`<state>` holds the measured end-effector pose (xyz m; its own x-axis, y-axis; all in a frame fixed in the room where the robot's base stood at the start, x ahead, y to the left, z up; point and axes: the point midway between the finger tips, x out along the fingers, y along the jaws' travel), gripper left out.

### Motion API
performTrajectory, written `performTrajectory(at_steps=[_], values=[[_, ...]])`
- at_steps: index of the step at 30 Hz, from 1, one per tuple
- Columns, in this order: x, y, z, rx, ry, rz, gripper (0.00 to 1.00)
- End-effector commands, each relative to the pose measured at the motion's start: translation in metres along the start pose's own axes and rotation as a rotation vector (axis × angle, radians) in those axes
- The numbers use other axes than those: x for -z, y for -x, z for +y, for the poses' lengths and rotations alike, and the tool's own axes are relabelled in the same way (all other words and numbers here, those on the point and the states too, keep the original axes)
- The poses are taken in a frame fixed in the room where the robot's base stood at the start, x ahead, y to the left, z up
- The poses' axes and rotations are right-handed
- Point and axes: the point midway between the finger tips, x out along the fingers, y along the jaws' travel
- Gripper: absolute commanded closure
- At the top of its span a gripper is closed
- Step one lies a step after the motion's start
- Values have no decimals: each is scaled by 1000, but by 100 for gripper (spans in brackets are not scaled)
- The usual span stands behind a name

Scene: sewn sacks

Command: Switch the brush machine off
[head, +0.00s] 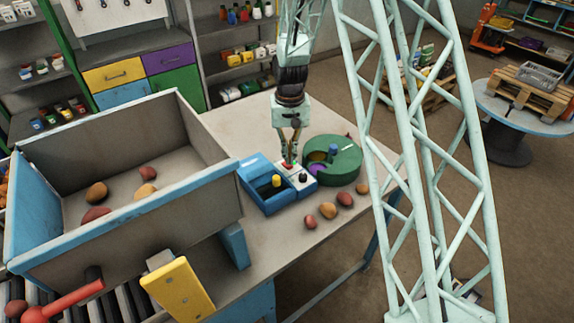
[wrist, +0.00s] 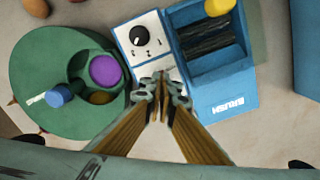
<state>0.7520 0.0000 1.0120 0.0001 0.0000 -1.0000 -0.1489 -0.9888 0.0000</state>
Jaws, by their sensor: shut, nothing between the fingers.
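My gripper (head: 289,162) is shut and empty, pointing down over this panel. In the wrist view the fingertips (wrist: 162,84) cover the panel's near end. I cannot tell whether they touch it.
A green round drum (head: 345,168) with a blue knob and a purple opening stands close beside the panel. Several potatoes (head: 328,210) lie on the table (head: 260,240) near its front edge. A large grey bin (head: 150,225) with potatoes stands at the left.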

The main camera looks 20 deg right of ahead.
Motion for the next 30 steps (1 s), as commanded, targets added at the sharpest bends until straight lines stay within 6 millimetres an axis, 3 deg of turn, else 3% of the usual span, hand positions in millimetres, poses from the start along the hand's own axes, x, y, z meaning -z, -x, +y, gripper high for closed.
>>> performTrajectory(at_steps=[30], values=[[0, -9, 0, 0, 0, 0, 100]])
